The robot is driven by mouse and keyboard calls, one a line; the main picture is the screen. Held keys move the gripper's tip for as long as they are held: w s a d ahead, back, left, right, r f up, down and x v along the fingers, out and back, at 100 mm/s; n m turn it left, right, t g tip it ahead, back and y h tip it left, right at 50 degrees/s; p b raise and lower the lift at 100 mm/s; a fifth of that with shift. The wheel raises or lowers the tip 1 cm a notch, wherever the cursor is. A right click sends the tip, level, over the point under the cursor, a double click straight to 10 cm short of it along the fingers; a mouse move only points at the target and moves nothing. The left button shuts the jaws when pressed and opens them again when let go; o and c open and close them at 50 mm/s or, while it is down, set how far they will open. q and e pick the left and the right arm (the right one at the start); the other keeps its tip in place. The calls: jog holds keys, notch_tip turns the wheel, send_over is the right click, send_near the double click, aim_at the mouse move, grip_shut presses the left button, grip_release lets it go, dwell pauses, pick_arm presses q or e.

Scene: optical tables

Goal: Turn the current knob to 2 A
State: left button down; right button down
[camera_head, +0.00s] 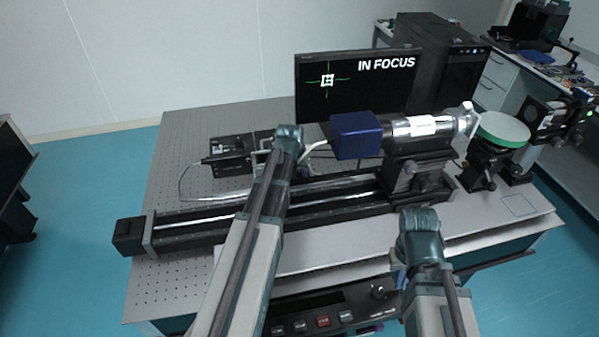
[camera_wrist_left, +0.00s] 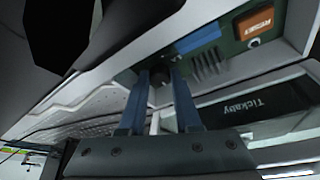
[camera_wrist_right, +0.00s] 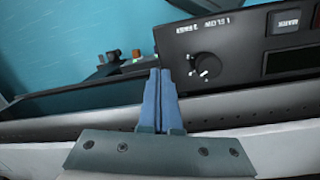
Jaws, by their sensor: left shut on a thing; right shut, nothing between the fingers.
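The current knob is a black round knob (camera_wrist_right: 206,67) with a white mark, on a black front panel (camera_wrist_right: 235,45) below the table edge. In the head view the knob (camera_head: 378,291) shows beside my right arm. My right gripper (camera_wrist_right: 160,72) is shut and empty; its tips lie beside the panel, left of the knob in its wrist view, apart from it. The knob's setting and small lettering are unreadable. My left gripper (camera_wrist_left: 160,84) is shut on a small dark part near the black box (camera_head: 229,152) on the table; its tips are partly hidden in the head view.
A long black rail (camera_head: 330,203) crosses the perforated table (camera_head: 185,180). A blue box (camera_head: 355,135) and a silver cylinder (camera_head: 418,126) stand above it at right. A monitor (camera_head: 345,95) reads IN FOCUS. Buttons (camera_head: 322,321) line the front panel.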

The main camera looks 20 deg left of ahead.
pick_arm(q)
jog(key=shift+m, duration=0.5)
jog(key=c, duration=0.9)
grip_release()
jog(key=p+v, duration=1.2)
jog(key=v, duration=0.1)
jog(key=shift+a+r+p, duration=0.2)
jog(key=shift+r+p, duration=0.2)
pick_arm(e)
notch_tip(320, 180, up, 13)
pick_arm(q)
jog(key=shift+s, duration=0.1)
pick_arm(e)
jog(key=shift+f, duration=0.15)
